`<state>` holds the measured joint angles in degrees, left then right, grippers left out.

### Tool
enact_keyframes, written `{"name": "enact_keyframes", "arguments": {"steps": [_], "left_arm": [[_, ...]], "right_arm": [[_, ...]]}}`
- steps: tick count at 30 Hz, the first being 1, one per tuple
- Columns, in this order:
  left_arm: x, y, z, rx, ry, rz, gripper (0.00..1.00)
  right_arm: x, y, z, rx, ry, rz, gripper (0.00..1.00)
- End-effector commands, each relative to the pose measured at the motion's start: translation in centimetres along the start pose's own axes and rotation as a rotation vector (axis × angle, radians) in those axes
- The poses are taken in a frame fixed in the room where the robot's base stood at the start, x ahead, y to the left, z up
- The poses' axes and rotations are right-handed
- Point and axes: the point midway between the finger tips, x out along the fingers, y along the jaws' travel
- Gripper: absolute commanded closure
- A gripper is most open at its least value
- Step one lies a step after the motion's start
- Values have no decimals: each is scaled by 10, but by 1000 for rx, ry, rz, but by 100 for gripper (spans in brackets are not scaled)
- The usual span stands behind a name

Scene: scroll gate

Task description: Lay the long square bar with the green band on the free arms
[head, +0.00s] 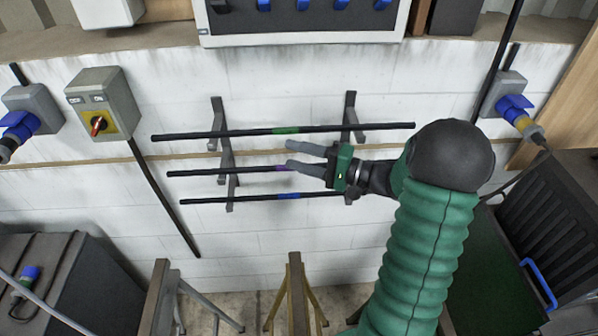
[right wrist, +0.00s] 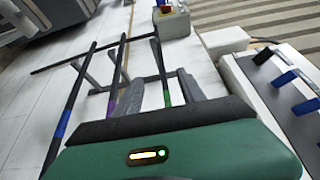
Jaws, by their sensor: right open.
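The long dark bar with the green band (head: 286,131) lies level across the top of a wall rack, borne near both ends. Below it are a bar with a purple band (head: 262,170) and a bar with a blue band (head: 290,196). Grey rack arms show at the left (head: 222,140) and right (head: 350,112). My right gripper (head: 304,157) is open and empty in front of the rack, fingers towards the wall. In the right wrist view the green band (right wrist: 167,96) shows between the grey fingers (right wrist: 160,93), apparently uncaught. My left gripper is out of view.
A switch box with a red knob (head: 98,122) and a black pole (head: 165,200) are left of the rack. A panel with blue switches (head: 300,30) hangs above. Blue-plugged sockets flank both sides. Trestles (head: 296,290) stand below. A dark case (head: 545,220) is at the right.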

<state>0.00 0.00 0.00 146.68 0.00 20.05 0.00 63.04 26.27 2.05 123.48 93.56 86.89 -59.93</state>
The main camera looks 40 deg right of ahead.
Motion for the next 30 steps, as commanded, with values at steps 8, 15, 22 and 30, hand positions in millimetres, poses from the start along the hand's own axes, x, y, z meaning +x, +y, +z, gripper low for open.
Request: {"name": "enact_keyframes", "arguments": {"steps": [8, 15, 22, 30], "left_arm": [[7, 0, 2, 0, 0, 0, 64], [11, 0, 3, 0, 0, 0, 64], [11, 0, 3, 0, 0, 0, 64], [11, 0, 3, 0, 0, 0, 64]], "right_arm": [[-10, 1, 21, 1, 1, 0, 53], [-19, 1, 38, 0, 1, 0, 53], [-21, 0, 43, 0, 1, 0, 53], [-20, 0, 43, 1, 0, 0, 53]]}}
